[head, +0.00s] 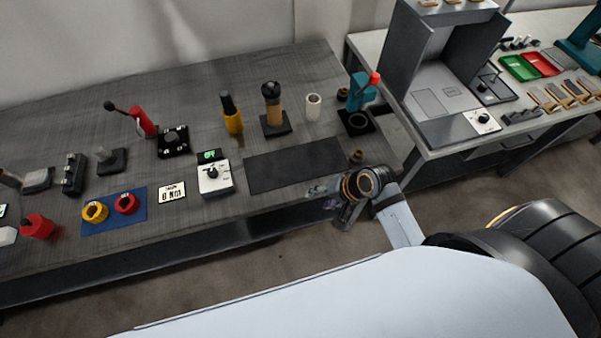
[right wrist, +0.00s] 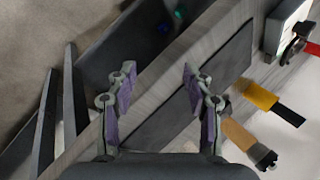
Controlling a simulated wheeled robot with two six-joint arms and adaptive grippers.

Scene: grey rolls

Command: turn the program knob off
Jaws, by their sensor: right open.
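A white control box with a black program knob (head: 213,173) stands near the front edge of the grey bench. A small display (head: 209,155) with green lettering, apparently "OFF", is behind the knob. The pointer direction is too small to read surely. My right gripper (head: 323,196) is at the bench's front edge, right of the box and apart from it. In the right wrist view my right gripper (right wrist: 158,72) is open with nothing between its fingers. A white box (right wrist: 289,24), apparently the control box, is at the top right there. My left gripper is not in view.
A dark mat (head: 293,165) lies between the box and my right gripper. A second white panel with a knob (head: 483,121) is on the right table.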

